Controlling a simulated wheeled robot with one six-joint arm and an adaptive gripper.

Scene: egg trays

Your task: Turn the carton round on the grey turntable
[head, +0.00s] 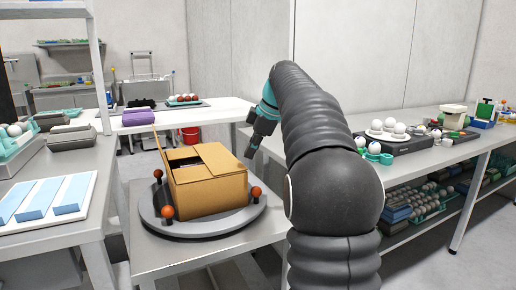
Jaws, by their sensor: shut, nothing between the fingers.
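A brown cardboard carton (213,192) with its top flaps partly open sits on the grey turntable (190,229) in the head view. Dark gaps show between the flaps; the contents are hidden. The turntable is a round disc with several red-orange knobs standing near its rim, one at the right (256,192) and one at the front left (167,212). My gripper (250,154) hangs beside the carton's upper right, apart from it. It is shut and empty, pointing downward.
A table at the left holds a white board with blue blocks (60,196). The right-hand bench (415,154) carries egg-like white balls and devices, with stocked trays below. A back table (215,110) holds a purple tray. A red bucket (190,135) stands behind.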

